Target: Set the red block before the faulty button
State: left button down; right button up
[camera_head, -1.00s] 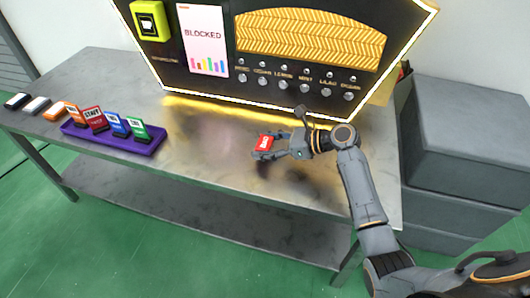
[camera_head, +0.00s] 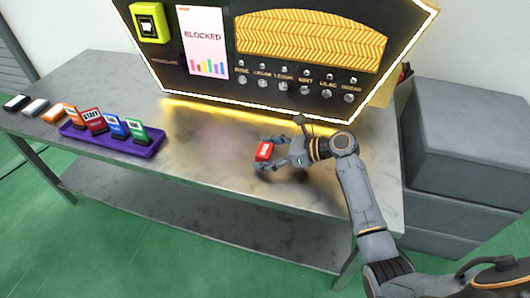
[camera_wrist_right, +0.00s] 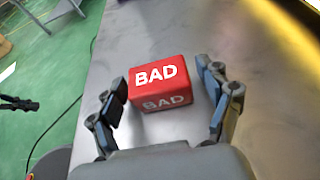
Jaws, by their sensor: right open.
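The red block (camera_head: 264,151) stands on the metal table in front of the vending machine. In the right wrist view the red block (camera_wrist_right: 160,84) shows the word BAD on its top and front faces. My right gripper (camera_head: 272,155) is open, with its fingers on either side of the block; the right wrist view (camera_wrist_right: 168,105) shows gaps between both fingers and the block. The machine's row of buttons (camera_head: 294,87) has labels below the yellow patterned panel. Which button is faulty I cannot tell. My left gripper is not in view.
The screen (camera_head: 204,40) reads BLOCKED. A purple tray (camera_head: 110,140) with several coloured cards stands at the left of the table (camera_head: 215,165), beside white, black and orange blocks. Grey boxes (camera_head: 465,130) stand at the right. The table's front middle is clear.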

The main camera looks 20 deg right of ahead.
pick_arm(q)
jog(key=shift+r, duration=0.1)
pick_arm(e)
jog(key=shift+r, duration=0.1)
pick_arm(q)
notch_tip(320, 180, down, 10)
jog(key=p, duration=0.2)
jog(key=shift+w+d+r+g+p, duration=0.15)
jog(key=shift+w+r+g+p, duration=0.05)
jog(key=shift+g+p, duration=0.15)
pick_arm(e)
jog(key=v, duration=1.2)
